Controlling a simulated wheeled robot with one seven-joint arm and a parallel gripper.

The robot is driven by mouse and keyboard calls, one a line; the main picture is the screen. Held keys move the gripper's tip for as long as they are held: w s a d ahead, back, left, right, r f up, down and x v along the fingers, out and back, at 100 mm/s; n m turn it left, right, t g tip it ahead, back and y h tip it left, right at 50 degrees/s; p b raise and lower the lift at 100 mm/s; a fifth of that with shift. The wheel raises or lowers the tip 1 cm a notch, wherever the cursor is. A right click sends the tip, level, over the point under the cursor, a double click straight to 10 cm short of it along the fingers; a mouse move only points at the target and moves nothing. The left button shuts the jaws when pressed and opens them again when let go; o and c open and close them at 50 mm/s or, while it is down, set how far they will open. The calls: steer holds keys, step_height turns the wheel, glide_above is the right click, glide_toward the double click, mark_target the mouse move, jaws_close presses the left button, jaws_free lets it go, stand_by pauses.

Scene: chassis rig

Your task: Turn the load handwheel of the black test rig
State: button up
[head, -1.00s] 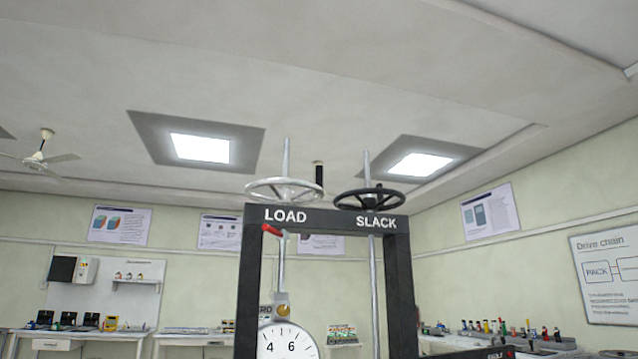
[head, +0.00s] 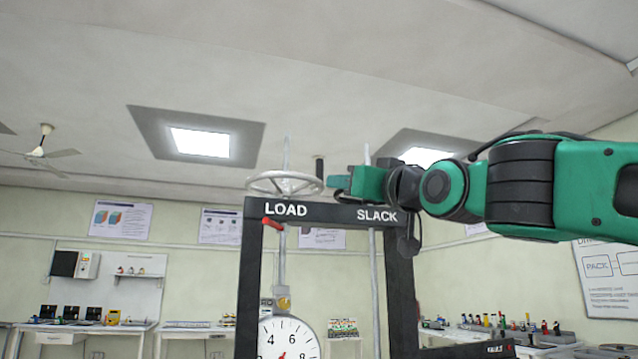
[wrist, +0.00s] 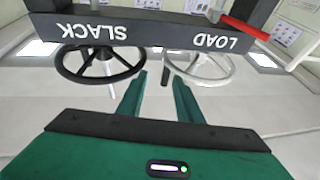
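The black test rig's frame (head: 330,212) carries LOAD and SLACK labels. The silver load handwheel (head: 284,183) lies flat above LOAD; it also shows upside down in the wrist view (wrist: 212,70). A dark upright handle (head: 319,168) stands at its right rim. My gripper (head: 331,182) is just right of this rim. In the wrist view its two green fingers are apart (wrist: 159,76), with the handle (wrist: 166,76) showing between their tips. Whether they touch it is not clear. The black slack handwheel (wrist: 98,66) is hidden behind my arm in the head view.
A red lever (head: 271,222) sticks out on the frame below LOAD. A round dial gauge (head: 288,342) hangs beneath it. Benches with equipment line the walls behind. Air left of the load handwheel is free.

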mark_target(322, 169)
steer(key=shift+y, duration=0.3)
steer(key=x, duration=0.3)
steer(key=s+r+x, duration=0.1)
steer(key=x, duration=0.3)
steer(key=r+x, duration=0.1)
steer(key=x, duration=0.3)
steer(key=shift+s+a, duration=0.15)
steer(key=shift+a, duration=0.25)
jaws_close()
